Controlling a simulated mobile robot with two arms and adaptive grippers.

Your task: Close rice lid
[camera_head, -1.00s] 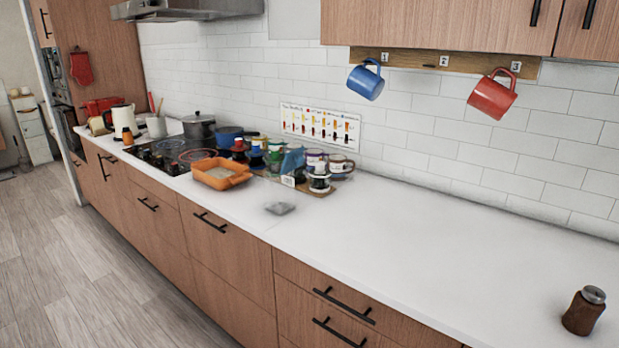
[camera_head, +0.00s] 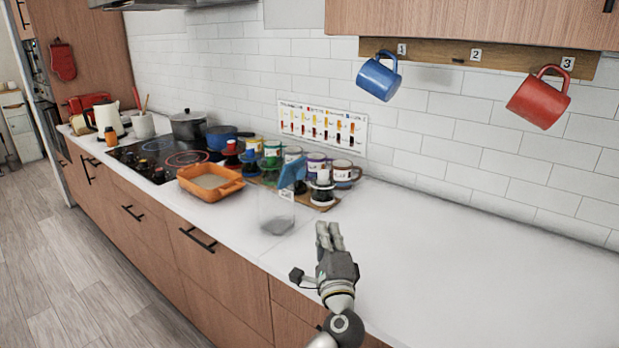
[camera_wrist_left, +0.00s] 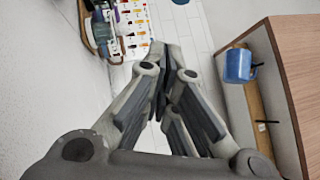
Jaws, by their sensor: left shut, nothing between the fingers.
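A clear container (camera_head: 277,212) stands on the counter near its front edge, with a little grey content at its bottom. Its see-through walls are hard to make out. A blue lid (camera_head: 293,171) stands tilted up at its top, so it looks open; the hinge is not clear. My left gripper (camera_head: 329,228) is just right of the container, above the counter, apart from it in the picture. Its fingers are together and empty. In the left wrist view the closed fingers (camera_wrist_left: 168,58) point toward the tiled wall. My right gripper is not in view.
An orange baking dish (camera_head: 211,181) is left of the container. A board with several cups and jars (camera_head: 316,165) stands behind it. A blue mug (camera_head: 378,77) and a red mug (camera_head: 539,98) hang above. The counter's right part (camera_head: 480,270) is clear.

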